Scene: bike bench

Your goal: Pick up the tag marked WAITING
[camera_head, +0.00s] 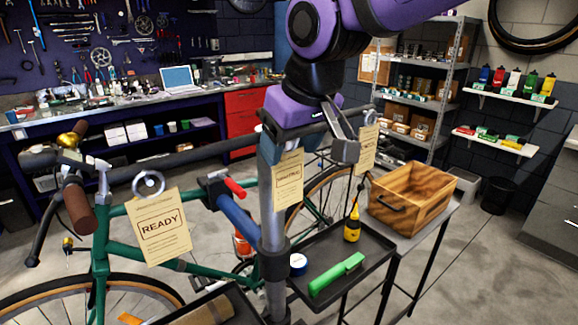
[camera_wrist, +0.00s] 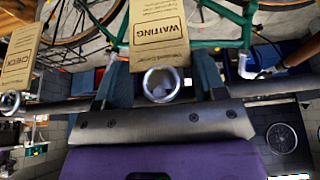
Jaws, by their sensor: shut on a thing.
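The WAITING tag is a tan card with a metal ring at its top. In the wrist view the card (camera_wrist: 160,28) reads upside down, and its ring sits between my fingers. In the head view the middle tag (camera_head: 288,182) hangs just below my gripper, beside the grey stand post; its print is too small to read there. My gripper (camera_head: 308,145) is shut on the tag's ring; in the wrist view the fingers (camera_wrist: 160,86) stand on either side of it. The rail behind partly hides the exact contact.
A READY tag (camera_head: 162,228) hangs at left on the horizontal bar (camera_head: 190,158). Another tag (camera_head: 366,148) hangs close to my gripper's right. Below are the green bike frame (camera_head: 145,258), a black tray (camera_head: 325,255) with a green brush (camera_head: 336,274), and a wooden crate (camera_head: 412,196).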

